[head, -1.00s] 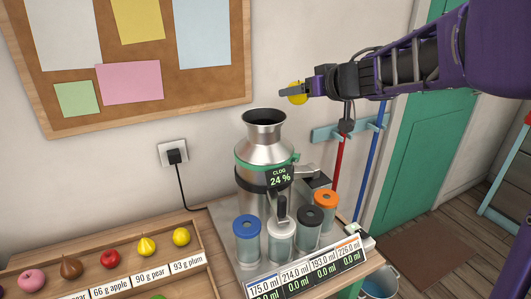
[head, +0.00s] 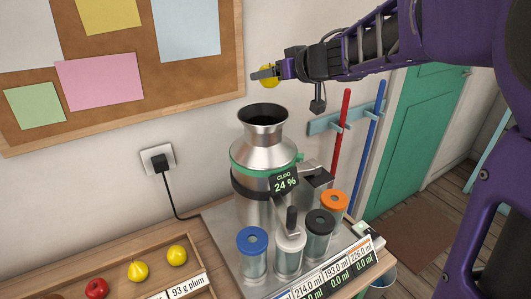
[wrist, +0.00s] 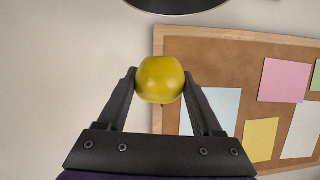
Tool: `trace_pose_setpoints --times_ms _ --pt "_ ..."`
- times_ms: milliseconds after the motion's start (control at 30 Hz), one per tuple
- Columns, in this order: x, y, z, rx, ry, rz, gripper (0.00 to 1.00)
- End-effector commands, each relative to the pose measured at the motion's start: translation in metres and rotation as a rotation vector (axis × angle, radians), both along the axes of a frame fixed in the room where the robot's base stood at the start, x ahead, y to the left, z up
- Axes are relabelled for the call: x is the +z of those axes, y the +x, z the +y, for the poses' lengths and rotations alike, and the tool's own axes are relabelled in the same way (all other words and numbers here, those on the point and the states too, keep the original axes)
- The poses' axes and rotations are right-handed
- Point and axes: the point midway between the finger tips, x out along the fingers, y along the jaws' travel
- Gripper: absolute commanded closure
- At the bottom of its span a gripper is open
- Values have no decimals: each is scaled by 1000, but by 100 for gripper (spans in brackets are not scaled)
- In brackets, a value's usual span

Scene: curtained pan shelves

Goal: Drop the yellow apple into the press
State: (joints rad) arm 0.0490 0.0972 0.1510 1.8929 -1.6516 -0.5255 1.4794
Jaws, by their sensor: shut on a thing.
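The yellow apple (head: 268,76) is held between the fingertips of my gripper (head: 265,74), above the press. In the wrist view the apple (wrist: 160,79) sits between both black fingers of my gripper (wrist: 160,82), which touch its sides. The press (head: 263,165) is a silver machine with a green band and a wide dark funnel mouth (head: 263,115) at its top. Its display reads CLOG 24 %. In the head view the apple shows above the funnel mouth with a gap between them. The inside of the funnel is dark.
Jars with blue (head: 252,240), white (head: 290,238), black (head: 320,223) and orange (head: 334,201) lids stand before the press. A wooden fruit tray (head: 206,270) lies at lower left. A cork board (head: 160,80) hangs behind. A red pole (head: 341,125) and blue pole (head: 372,130) stand right.

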Motion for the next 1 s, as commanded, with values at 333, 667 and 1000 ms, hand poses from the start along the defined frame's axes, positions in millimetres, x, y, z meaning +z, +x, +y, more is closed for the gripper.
trace_pose_setpoints --times_ms 333,667,1000 --pt "-40 0 0 -2 1 2 92" --pt "-49 0 0 -1 0 0 92" --pt "-48 0 0 -1 0 0 0"
